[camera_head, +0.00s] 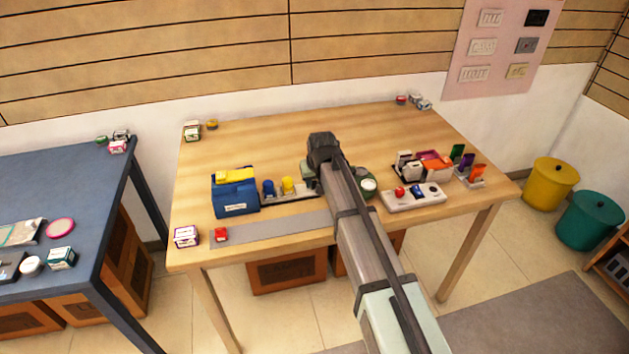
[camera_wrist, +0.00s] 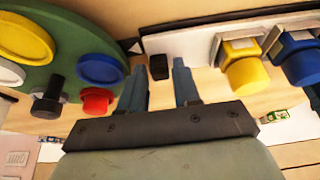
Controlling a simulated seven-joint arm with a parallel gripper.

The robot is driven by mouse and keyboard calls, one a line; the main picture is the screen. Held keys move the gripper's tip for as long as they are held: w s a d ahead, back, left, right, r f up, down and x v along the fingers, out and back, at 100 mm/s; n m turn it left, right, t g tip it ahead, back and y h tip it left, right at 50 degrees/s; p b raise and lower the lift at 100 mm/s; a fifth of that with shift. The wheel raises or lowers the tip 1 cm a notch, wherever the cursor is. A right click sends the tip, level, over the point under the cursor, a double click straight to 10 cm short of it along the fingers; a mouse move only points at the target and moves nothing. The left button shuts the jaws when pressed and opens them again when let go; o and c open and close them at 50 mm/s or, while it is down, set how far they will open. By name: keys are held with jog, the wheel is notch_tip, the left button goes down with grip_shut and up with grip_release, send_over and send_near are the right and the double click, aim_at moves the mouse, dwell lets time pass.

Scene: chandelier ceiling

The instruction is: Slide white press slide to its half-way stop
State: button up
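A white base (camera_wrist: 200,45) lies ahead of my gripper in the wrist view, with a yellow knob (camera_wrist: 245,72) and a blue knob (camera_wrist: 300,65) on its right part. A small black block (camera_wrist: 158,67) is at its left end; I cannot tell for certain whether it is the press slide's handle. My gripper (camera_wrist: 160,64) is open, one finger showing on each side of the black block, with gaps on both sides. Whether the fingertips reach down around it is unclear. In the head view the white base (camera_head: 304,191) is partly hidden by my arm.
A round green board (camera_wrist: 60,60) with coloured discs and a black knob stands close left in the wrist view. In the head view, a blue box (camera_head: 236,197) is left of the base, and a white panel (camera_head: 413,197) is to the right.

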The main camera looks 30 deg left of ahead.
aim_at(293, 187)
grip_shut()
jog(key=shift+s+a, duration=0.1)
dwell(0.3)
jog(key=s+a, duration=0.4)
jog(key=shift+s+a, duration=0.4)
grip_release()
jog(key=shift+r, duration=0.1)
jog(key=v, duration=1.3)
jog(key=shift+r, duration=0.35)
